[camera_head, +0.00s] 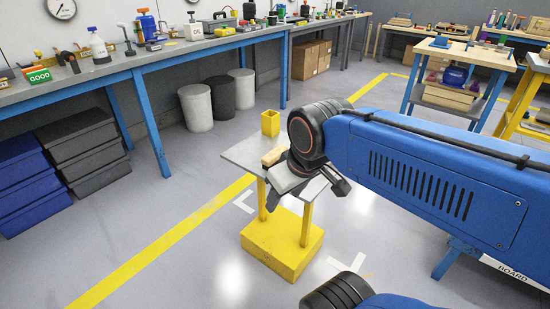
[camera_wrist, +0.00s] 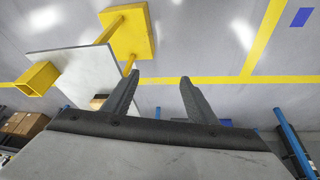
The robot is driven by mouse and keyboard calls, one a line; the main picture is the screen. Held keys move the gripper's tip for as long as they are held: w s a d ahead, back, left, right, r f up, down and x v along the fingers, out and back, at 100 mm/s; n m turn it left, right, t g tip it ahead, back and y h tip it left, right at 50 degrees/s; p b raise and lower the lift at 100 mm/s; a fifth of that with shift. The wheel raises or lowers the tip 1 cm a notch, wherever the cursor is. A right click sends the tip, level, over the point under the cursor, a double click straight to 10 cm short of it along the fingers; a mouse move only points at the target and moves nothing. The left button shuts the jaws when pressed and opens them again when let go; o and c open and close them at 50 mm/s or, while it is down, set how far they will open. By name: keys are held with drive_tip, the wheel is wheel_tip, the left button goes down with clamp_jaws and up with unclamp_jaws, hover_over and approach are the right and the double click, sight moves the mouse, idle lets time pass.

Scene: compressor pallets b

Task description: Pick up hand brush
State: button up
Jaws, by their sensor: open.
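The hand brush (camera_head: 273,156) is a small tan, wooden-looking piece lying on the grey top of a small stand (camera_head: 243,153) with yellow legs. In the wrist view a tan part of the brush (camera_wrist: 97,103) shows beside the left finger, and the rest is hidden. My gripper (camera_wrist: 158,80) is open, with nothing between its fingers. In the head view it hangs over the stand's near right part, to the right of the brush. My wrist covers part of the stand top.
A yellow square cup (camera_head: 270,123) stands at the stand's back edge. The stand has a yellow block base (camera_head: 282,245). A long workbench (camera_head: 190,47) with tools runs along the back. Grey bins (camera_head: 196,108) and stacked crates (camera_head: 85,140) sit at its foot. Floor left of the stand is clear.

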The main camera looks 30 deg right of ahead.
drive_tip(key=w+d+r+n+g, duration=0.1)
drive_tip(key=w+d+r+n, duration=0.2)
drive_tip(key=w+n, duration=0.3)
drive_tip(key=w+d+r+n+g, duration=0.1)
drive_tip(key=w+d+r+n, duration=0.15)
drive_tip(key=w+n, duration=0.4)
drive_tip(key=n+g+h, duration=0.1)
drive_tip(key=n+g, duration=0.1)
drive_tip(key=n, duration=0.7)
approach(275, 152)
drive_tip(key=shift+m, duration=0.25)
drive_tip(key=f, duration=0.6)
drive_tip(key=d+f, duration=0.1)
drive_tip(key=f, duration=0.3)
drive_tip(key=shift+w+f, duration=0.1)
drive_tip(key=shift+w, duration=0.2)
drive_tip(key=shift+c, duration=0.3)
drive_tip(key=shift+a, duration=0.1)
drive_tip(key=c, duration=1.2)
wheel_tip(275, 152, up, 10)
drive_tip(key=shift+r, duration=0.1)
